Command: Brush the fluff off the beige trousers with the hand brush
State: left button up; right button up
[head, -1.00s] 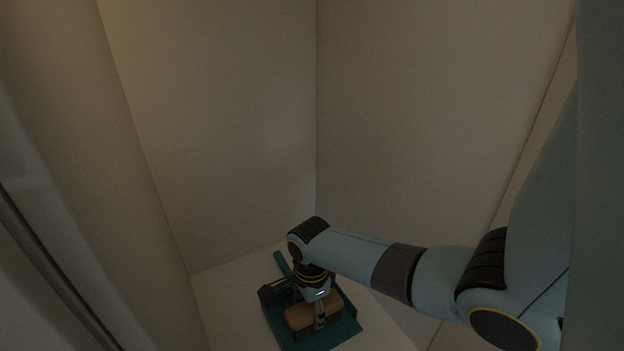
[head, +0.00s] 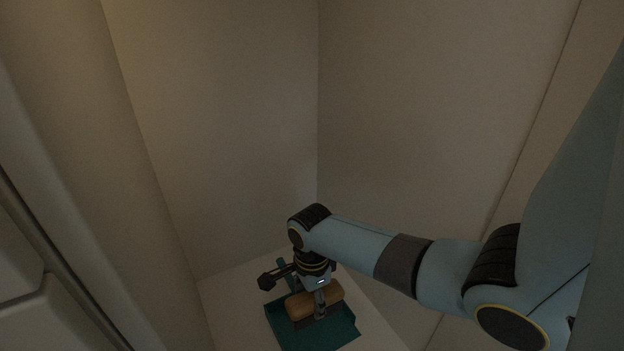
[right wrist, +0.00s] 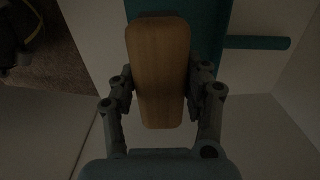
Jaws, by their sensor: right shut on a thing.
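The hand brush has a brown wooden back (head: 315,303) and also fills the middle of the right wrist view (right wrist: 160,70). My right gripper (head: 318,299) is shut on it, with a finger on each long side in the right wrist view. The brush is over a teal dustpan (head: 338,334), whose handle shows in the right wrist view (right wrist: 256,43). Dark bristles seem to show under the wood. I cannot tell surely whether the brush is clear of the pan. The beige trousers and the fluff are not in view. My left gripper is not in view.
The dustpan lies on a pale surface (head: 236,300) in a narrow corner. Plain beige walls (head: 230,150) rise close behind and at the right (head: 420,130). A pale panel with a dark rail (head: 60,270) stands at the left.

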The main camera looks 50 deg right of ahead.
jog(key=o, duration=0.8)
jog(key=shift+c, duration=0.2)
jog(key=c, duration=0.5)
